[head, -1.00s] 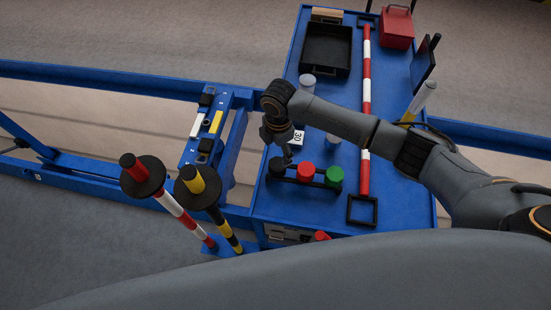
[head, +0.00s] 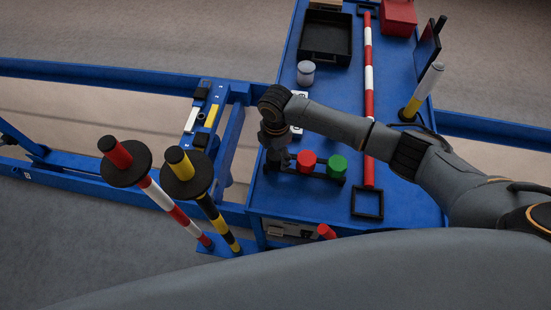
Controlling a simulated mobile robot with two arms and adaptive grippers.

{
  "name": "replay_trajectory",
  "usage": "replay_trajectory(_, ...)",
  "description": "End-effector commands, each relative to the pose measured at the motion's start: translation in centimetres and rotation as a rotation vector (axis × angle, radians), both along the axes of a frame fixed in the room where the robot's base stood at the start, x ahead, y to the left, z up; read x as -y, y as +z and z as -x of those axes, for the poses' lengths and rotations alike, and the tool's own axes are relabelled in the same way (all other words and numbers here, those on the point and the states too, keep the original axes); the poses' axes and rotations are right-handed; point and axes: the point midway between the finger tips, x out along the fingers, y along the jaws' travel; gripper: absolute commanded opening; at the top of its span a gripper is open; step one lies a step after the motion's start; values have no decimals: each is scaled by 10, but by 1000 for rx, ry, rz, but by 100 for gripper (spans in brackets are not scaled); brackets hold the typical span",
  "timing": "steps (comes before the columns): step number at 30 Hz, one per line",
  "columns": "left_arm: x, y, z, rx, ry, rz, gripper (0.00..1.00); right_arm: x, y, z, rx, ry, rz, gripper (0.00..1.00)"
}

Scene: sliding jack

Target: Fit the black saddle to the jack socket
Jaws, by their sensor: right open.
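A dark rack (head: 322,177) on the blue cart holds a red saddle (head: 306,161) and a green saddle (head: 337,166). The black saddle's place is the left end of this rack. My right gripper (head: 278,166) is there, pointing down, open, with its fingers at or around the black saddle. The dark fingers and saddle blend together, so I cannot tell whether they touch. The jack socket cannot be made out for certain; a blue beam with black, white and yellow parts (head: 211,116) stands left of the cart. My left gripper is out of view.
The blue cart top (head: 335,100) also bears a black tray (head: 326,43), a red box (head: 399,15), a red-white bar (head: 368,90), a grey cylinder (head: 306,73) and a white-yellow post (head: 422,90). Two striped posts with black discs (head: 125,163) stand left of the cart.

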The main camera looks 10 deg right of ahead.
Motion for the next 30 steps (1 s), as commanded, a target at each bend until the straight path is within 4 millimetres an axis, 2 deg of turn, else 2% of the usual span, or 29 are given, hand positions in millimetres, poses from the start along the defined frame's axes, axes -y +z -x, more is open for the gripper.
replay_trajectory(25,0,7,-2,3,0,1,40,0,-1,0,1,0,0,72)
replay_trajectory(26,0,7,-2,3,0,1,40,0,-1,0,1,0,0,70)
replay_trajectory(30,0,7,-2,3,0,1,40,0,-1,0,1,0,0,41)
